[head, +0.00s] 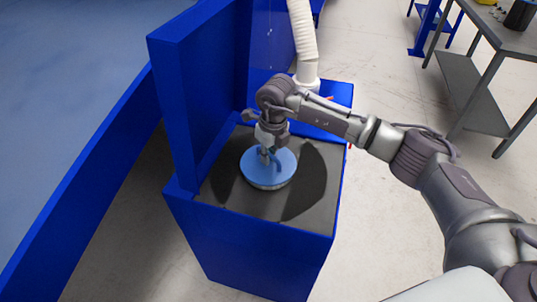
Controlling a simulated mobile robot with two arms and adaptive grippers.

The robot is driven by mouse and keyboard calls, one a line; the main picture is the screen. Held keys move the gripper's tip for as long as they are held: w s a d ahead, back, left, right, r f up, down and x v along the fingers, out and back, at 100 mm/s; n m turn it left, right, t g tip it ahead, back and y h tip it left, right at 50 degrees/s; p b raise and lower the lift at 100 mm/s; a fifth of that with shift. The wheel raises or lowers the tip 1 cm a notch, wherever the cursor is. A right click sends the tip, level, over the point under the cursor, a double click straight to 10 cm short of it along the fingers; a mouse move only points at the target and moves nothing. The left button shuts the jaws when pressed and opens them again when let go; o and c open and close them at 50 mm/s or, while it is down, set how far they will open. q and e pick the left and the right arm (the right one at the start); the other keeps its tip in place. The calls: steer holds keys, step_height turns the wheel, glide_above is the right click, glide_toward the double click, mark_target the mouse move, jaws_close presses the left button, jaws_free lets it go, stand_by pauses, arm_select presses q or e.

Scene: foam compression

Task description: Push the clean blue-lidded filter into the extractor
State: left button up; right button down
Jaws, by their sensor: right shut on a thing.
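The filter (282,170) has a round blue lid and a pale lower rim. It sits at or just above the dark top surface of the blue extractor (270,243), near its middle. I cannot tell how deep it is in the surface. My right gripper (266,154) reaches in from the right and points down. It is shut on the blue-lidded filter at the lid's handle, which the fingers partly hide. My left gripper is not in view.
A tall blue panel (195,100) stands along the extractor's left and back. A white ribbed hose (302,40) comes down behind my right wrist. A grey metal table (510,38) stands at the upper right. Open floor lies between it and the extractor.

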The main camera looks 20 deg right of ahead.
steer(key=shift+f+b, duration=0.95)
steer(key=shift+b, duration=0.05)
stand_by(1.6)
steer(key=c, duration=1.2)
jaws_free()
steer(key=shift+o, duration=0.3)
steer(key=shift+f, duration=0.1)
